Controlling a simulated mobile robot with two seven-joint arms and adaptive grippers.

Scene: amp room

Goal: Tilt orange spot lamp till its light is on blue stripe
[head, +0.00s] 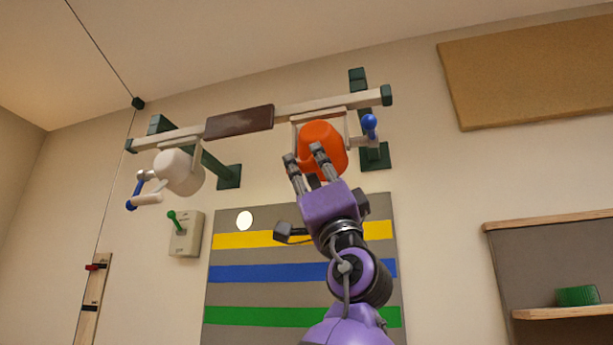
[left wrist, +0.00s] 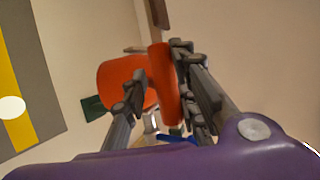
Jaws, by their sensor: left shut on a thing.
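The orange spot lamp (head: 322,145) hangs from a rail high on the wall. My left gripper (head: 305,158) reaches up from below and is shut on an orange part of it; that part (left wrist: 165,85) stands between the fingers (left wrist: 155,90) in the left wrist view. The blue stripe (head: 260,272) crosses a grey wall panel, partly hidden by my arm. A round white light spot (head: 245,220) lies just above the yellow stripe in the head view. A white spot (left wrist: 12,107) overlaps yellow in the wrist view; I cannot tell if they are the same. My right gripper is not in view.
A white lamp (head: 178,172) hangs at the left of the rail (head: 340,101). A yellow stripe (head: 260,239) lies above the blue and a green one (head: 255,316) below. A switch box (head: 185,240) with a green lever is left of the panel. A shelf (head: 565,312) stands right.

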